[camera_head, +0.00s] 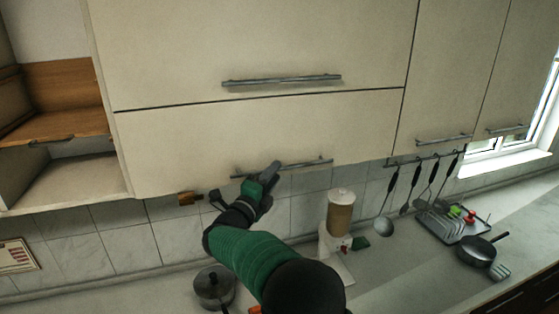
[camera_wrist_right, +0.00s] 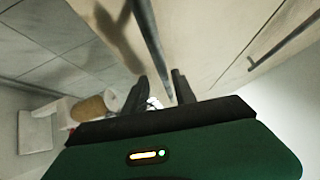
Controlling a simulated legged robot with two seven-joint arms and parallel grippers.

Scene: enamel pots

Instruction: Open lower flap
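The lower flap (camera_head: 255,140) is a cream cabinet panel under a matching upper flap (camera_head: 260,40) and looks closed. Its grey bar handle (camera_head: 305,163) runs along its bottom edge. My right gripper (camera_head: 272,170) is at the left part of this handle, and its arm hides a little of the flap's lower edge. In the right wrist view, the handle (camera_wrist_right: 148,35) runs down toward the space between the two dark fingers (camera_wrist_right: 160,82). The fingers stand apart, with gaps beside the bar; I cannot tell whether they touch it. My left gripper is out of view.
The upper flap's handle (camera_head: 282,80) is above. An open shelf (camera_head: 75,180) is at the left. Below are a dark pot (camera_head: 215,287), a cream dispenser (camera_head: 340,212), hanging utensils (camera_head: 390,208), a drying tray (camera_head: 455,228) and a pan (camera_head: 477,250) on the counter.

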